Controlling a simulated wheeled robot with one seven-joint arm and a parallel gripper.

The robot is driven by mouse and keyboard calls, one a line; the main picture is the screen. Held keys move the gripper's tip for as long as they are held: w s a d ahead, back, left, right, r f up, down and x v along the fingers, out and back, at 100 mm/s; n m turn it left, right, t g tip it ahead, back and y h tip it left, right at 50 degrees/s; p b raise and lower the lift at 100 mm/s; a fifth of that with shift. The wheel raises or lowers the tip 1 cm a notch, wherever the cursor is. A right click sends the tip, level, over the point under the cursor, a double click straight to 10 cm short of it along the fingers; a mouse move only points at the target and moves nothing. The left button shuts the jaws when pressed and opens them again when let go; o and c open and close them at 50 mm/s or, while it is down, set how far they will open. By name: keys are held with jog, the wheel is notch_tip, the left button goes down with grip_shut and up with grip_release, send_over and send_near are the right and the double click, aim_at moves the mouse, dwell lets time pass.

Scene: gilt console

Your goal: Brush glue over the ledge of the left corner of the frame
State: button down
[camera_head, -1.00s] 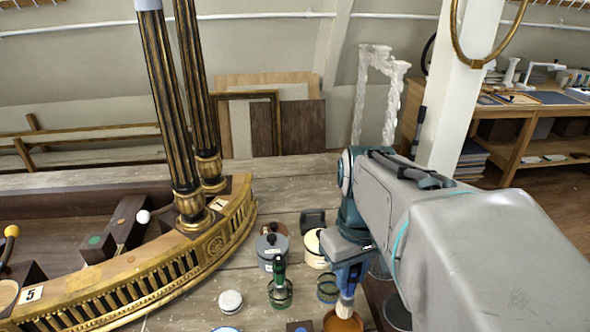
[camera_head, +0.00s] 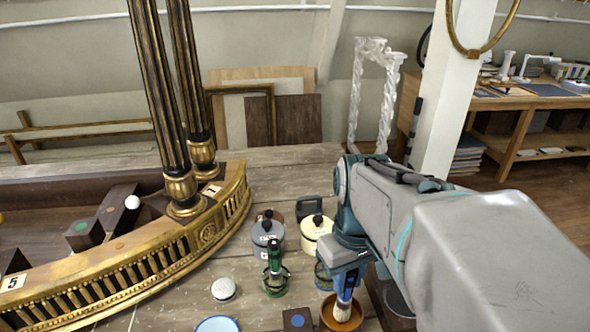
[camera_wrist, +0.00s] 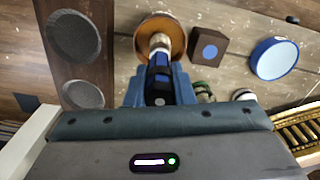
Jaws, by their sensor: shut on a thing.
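The gilt console frame (camera_head: 150,262) curves along the left of the head view, with a beaded ledge and number plates 1 and 5. Its far left end is cut off by the picture edge. My gripper (camera_head: 345,282) is shut on a brush (camera_head: 343,308), held upright with pale bristles down. The bristles are in the mouth of an orange-brown bowl (camera_head: 328,322); I cannot tell how deep. The wrist view also shows the dark brush handle between my fingers (camera_wrist: 160,82) and the bowl (camera_wrist: 178,40) around the bristles.
Near the bowl stand a grey pot (camera_head: 267,240), a cream pot (camera_head: 313,228), a green-handled tool in a glass (camera_head: 274,270), a white round lid (camera_head: 224,289), a blue-rimmed dish (camera_head: 217,325) and a dark block (camera_head: 297,320). Two fluted columns (camera_head: 160,100) rise from the frame.

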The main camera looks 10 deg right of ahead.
jog(key=shift+f+b, duration=0.45)
jog(key=shift+f, duration=0.15)
dwell(1.6)
jog(key=shift+r, duration=0.1)
jog(key=shift+r+p, duration=2.95)
jog(key=shift+r, duration=0.5)
